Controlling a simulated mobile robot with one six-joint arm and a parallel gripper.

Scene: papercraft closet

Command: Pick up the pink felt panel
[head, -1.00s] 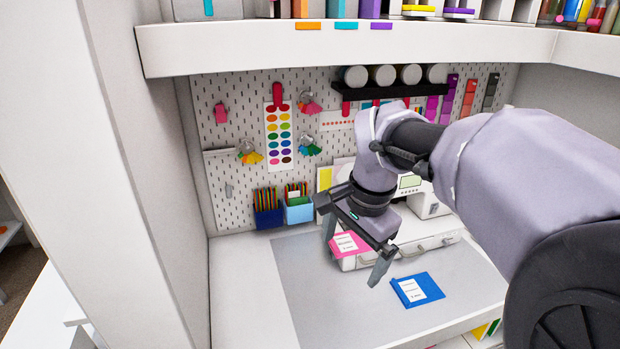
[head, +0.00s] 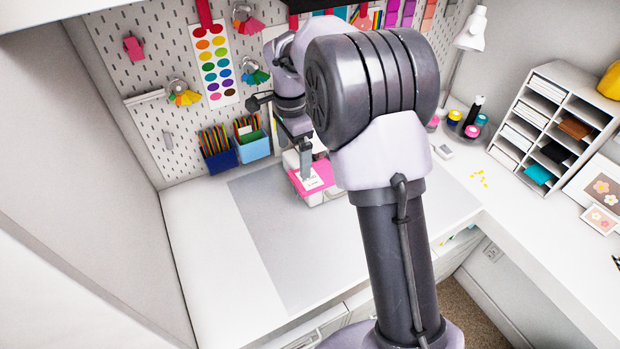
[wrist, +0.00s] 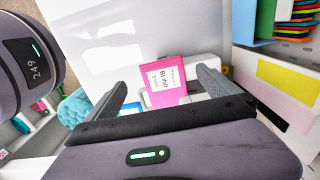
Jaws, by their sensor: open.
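The pink felt panel (head: 326,172) carries a white label and rests at the white case at the back of the desk. In the wrist view the pink panel (wrist: 182,97) lies ahead of my gripper (wrist: 161,84), between its two spread fingers. My gripper is open and empty, with a finger on either side of the panel in that view. Whether either finger touches the panel cannot be told. In the head view my gripper (head: 300,140) is above the panel, partly hidden by my arm. A blue panel (wrist: 85,132) shows behind the gripper in the wrist view.
A blue pencil holder (head: 220,161) and a light blue one (head: 254,149) stand left of the panel against the pegboard (head: 165,115). The grey mat (head: 270,230) is clear in front. A white sorter (head: 550,125) stands at the right.

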